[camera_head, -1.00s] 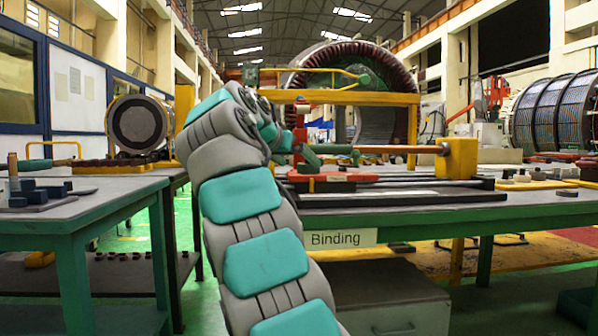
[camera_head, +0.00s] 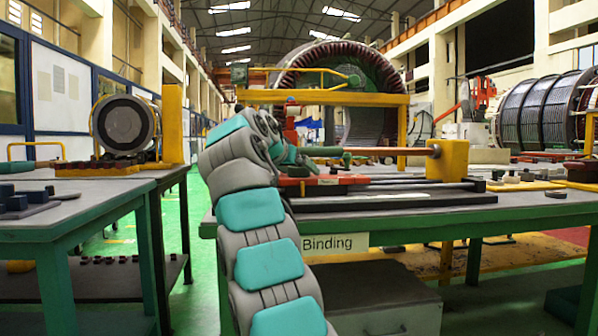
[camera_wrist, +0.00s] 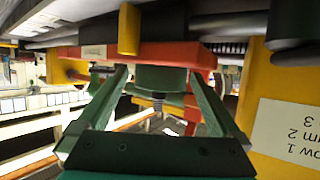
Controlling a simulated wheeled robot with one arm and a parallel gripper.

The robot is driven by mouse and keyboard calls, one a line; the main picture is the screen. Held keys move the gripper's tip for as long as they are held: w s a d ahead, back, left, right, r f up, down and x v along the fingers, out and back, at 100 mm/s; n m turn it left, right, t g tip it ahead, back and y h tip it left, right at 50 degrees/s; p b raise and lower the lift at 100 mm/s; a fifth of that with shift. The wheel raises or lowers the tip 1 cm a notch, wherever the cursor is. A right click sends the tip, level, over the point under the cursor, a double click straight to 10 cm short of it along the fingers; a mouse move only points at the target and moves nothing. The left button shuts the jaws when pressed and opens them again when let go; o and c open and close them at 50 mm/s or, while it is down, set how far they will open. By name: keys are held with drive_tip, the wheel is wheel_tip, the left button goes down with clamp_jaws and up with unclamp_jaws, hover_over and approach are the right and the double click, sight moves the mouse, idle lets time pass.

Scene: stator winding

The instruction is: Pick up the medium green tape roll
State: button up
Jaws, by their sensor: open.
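My gripper (camera_wrist: 157,70) is open in the wrist view, with its two dark green fingers spread apart. A dark green piece (camera_wrist: 160,78) shows between the fingers, against a red frame (camera_wrist: 140,52). I cannot tell whether this piece is the medium green tape roll or part of the fixture. No tape roll can be clearly made out in the head view. There, my arm reaches up and its end is at the left part of the binding bench (camera_head: 420,232), beside a red fixture (camera_head: 322,180) and a green handle (camera_head: 322,151). My fingertips are hard to make out there.
A yellow block (camera_head: 447,160) with a rod stands on the bench. In the wrist view, a yellow panel with a white label (camera_wrist: 292,130) is close on the right. A second bench (camera_head: 70,213) with dark blocks stands left. A green floor aisle (camera_head: 200,240) lies between.

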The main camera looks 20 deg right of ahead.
drive_tip(key=c, duration=1.3)
